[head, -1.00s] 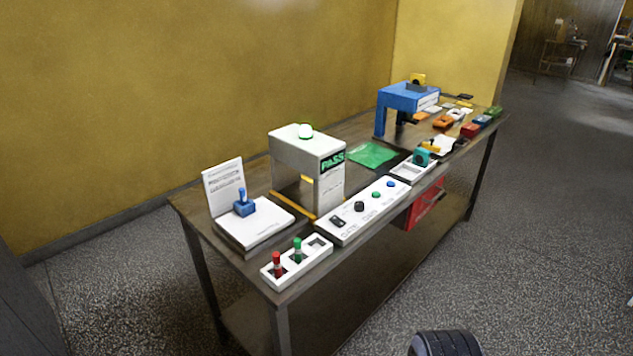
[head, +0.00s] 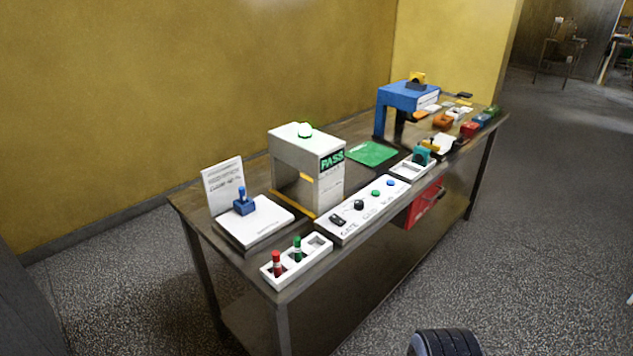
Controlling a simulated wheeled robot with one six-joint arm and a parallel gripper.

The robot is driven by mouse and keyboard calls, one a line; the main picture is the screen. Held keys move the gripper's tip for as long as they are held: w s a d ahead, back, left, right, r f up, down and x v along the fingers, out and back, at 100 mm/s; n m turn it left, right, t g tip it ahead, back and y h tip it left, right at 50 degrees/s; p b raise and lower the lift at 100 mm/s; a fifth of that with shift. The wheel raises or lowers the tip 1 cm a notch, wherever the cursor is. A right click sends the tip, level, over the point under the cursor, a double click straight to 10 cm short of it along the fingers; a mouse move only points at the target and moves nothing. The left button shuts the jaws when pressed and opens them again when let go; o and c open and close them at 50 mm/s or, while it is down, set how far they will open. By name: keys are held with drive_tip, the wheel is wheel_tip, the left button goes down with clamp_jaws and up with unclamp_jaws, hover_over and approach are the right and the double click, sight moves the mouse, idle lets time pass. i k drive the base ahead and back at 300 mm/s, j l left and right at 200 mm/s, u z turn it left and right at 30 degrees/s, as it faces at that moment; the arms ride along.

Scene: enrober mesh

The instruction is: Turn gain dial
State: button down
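A white control panel (head: 345,230) lies along the front edge of the table. It carries a black switch (head: 337,219) at its left, a black round dial (head: 359,204), a green button (head: 375,193) and a blue button (head: 390,183). Lettering runs along its front part, too small to read with certainty; the black dial seems to sit above the second label. Which way the dial points cannot be told. A dark ribbed rounded part (head: 445,343) shows at the bottom edge, apart from the table; I cannot tell what it is. My gripper is not clearly in view.
The table (head: 190,207) also holds a white machine (head: 318,180) with a PASS sign behind the panel. A blue arch (head: 408,96) stands farther right. The floor in front is clear.

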sight(359, 204)
drive_tip(key=i+z, duration=0.1)
drive_tip(key=i, duration=1)
